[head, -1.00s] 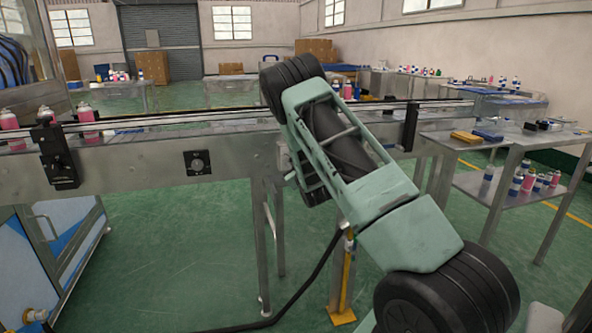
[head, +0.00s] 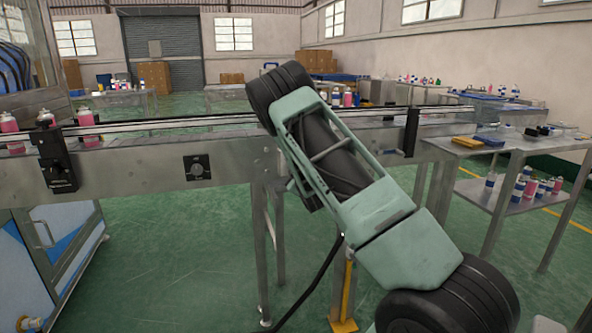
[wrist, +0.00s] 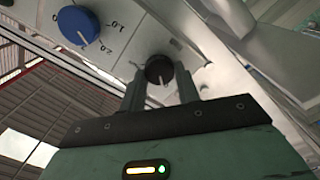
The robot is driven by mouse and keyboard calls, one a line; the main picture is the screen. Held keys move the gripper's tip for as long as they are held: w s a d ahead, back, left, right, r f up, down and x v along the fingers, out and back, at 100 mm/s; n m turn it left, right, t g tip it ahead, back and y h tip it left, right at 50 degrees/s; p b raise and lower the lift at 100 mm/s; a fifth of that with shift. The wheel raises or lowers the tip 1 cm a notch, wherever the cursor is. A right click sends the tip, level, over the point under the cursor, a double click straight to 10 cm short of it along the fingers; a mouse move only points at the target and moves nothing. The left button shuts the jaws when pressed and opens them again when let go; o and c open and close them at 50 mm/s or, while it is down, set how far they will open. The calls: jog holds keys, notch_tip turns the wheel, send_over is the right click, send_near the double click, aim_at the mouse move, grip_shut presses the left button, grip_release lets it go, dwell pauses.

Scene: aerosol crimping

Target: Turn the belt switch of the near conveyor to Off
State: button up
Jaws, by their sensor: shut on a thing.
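In the wrist view, a black knob (wrist: 159,70) with a pale pointer line sits on a light metal panel. My gripper (wrist: 160,82) has one finger on each side of the knob and is shut on it. A larger blue dial (wrist: 78,25) with a numbered scale is beside it, up and to the left. In the head view, the near conveyor (head: 130,178) runs across the picture. A black rotary knob on a dark plate (head: 197,168) shows on its side. My arm crosses in front of the conveyor; my gripper is hidden there. The Off marking cannot be read.
A metal table (head: 470,150) with yellow and blue items stands at the right, with several cans on its lower shelf. A black bracket (head: 57,165) is on the conveyor's left part. Green floor (head: 170,260) is open below the conveyor.

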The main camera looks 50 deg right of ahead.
jog(key=o, duration=1)
jog(key=v, duration=1.7)
jog(key=shift+s+b, duration=0.2)
jog(key=shift+b, duration=0.2)
